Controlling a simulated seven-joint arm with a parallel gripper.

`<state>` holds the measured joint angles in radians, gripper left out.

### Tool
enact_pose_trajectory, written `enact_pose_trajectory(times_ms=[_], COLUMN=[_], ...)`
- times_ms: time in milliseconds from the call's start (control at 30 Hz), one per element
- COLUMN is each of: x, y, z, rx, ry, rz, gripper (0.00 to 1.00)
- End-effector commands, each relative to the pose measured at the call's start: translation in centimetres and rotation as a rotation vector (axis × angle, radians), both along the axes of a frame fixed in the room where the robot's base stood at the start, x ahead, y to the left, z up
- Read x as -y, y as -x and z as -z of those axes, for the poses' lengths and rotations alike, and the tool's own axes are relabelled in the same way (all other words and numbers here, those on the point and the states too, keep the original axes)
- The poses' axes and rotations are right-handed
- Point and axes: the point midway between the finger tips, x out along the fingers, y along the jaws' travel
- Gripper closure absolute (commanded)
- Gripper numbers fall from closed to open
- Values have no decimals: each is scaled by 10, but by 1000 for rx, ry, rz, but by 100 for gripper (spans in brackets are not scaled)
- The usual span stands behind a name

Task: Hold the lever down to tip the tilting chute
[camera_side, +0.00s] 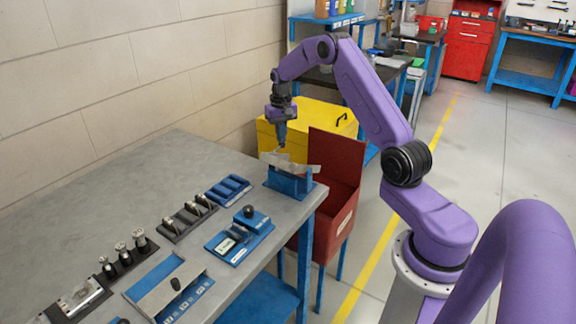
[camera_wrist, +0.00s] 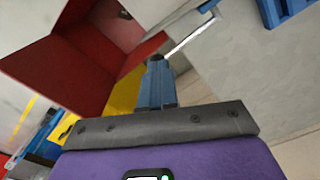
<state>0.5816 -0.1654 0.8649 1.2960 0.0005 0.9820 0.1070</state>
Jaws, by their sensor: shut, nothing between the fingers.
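The tilting chute (camera_side: 290,162) is a pale metal trough on a blue stand (camera_side: 289,184) at the table's far right corner, next to the red bin. My gripper (camera_side: 281,147) points down with its tips at the chute's upper edge; I cannot tell whether they touch it. In the wrist view my gripper (camera_wrist: 156,62) is shut and empty, its blue fingers together. A thin pale bar (camera_wrist: 190,38) lies just beyond the fingertips there; I cannot tell whether it is the lever. No lever shows clearly at the chute in the side view.
The open red bin (camera_side: 330,205) stands off the table edge beside the chute; it also shows in the wrist view (camera_wrist: 62,72). A yellow box (camera_side: 314,119) is behind. Several fixtures, including a blue device with a black knob (camera_side: 239,237), occupy the table's front; its back left is clear.

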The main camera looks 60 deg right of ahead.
Motion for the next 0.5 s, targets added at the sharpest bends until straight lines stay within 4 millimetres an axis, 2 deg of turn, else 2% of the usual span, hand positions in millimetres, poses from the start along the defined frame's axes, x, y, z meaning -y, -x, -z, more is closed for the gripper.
enact_pose_trajectory(times_ms=[500], x=[1], y=[0], z=[-36], rx=[2], ry=[2], rz=[1], gripper=[100])
